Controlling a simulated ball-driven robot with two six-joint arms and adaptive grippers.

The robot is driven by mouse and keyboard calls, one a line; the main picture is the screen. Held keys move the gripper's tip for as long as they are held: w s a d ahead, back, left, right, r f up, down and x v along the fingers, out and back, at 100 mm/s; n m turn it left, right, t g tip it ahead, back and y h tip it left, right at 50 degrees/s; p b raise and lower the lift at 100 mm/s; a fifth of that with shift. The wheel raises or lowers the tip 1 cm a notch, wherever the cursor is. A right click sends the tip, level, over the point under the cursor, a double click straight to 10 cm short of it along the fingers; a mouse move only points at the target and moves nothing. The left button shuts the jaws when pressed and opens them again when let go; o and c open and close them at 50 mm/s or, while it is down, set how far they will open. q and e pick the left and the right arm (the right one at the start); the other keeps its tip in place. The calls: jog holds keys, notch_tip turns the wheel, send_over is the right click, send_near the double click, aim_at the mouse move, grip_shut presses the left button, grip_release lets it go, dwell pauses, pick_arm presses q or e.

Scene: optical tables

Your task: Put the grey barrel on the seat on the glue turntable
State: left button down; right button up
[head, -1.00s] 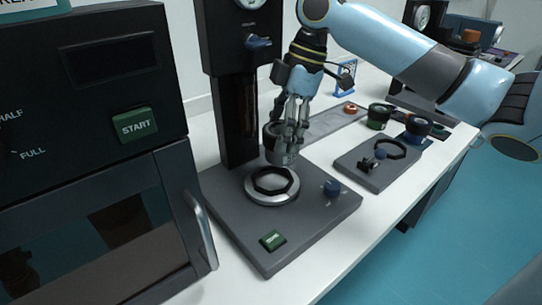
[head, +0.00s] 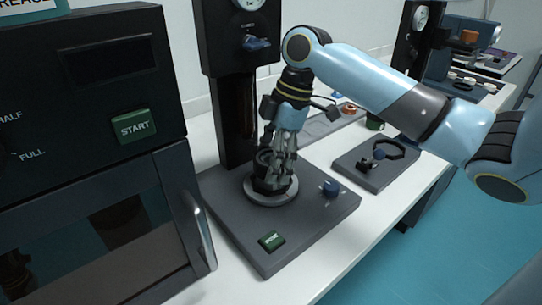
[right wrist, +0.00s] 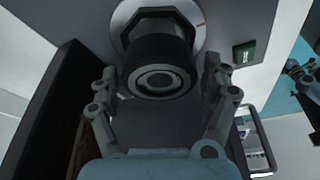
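The grey barrel (head: 266,160) is dark and round, between the fingers of my right gripper (head: 279,150). It is over the black hexagonal seat on the glue turntable (head: 284,196); I cannot tell whether it rests on it. In the right wrist view the barrel (right wrist: 160,70) shows its ringed top end, with a finger of the right gripper (right wrist: 160,77) close against each side. The light ring and part of the seat (right wrist: 143,15) show beyond it. The right gripper appears shut on the barrel.
A dark machine with a START button (head: 134,126) stands at the left. The turntable base carries a blue knob (head: 330,187) and a green button (head: 271,241), with a black column (head: 238,110) behind. A grey fixture plate (head: 372,172) lies to the right on the white table.

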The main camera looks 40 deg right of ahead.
jog(key=shift+o, duration=0.7)
jog(key=shift+d+r, duration=0.1)
jog(key=shift+r, duration=0.2)
jog(key=v, duration=1.1)
jog(key=shift+r, duration=0.3)
jog(key=shift+s+f, duration=0.1)
jog(key=shift+s, duration=0.1)
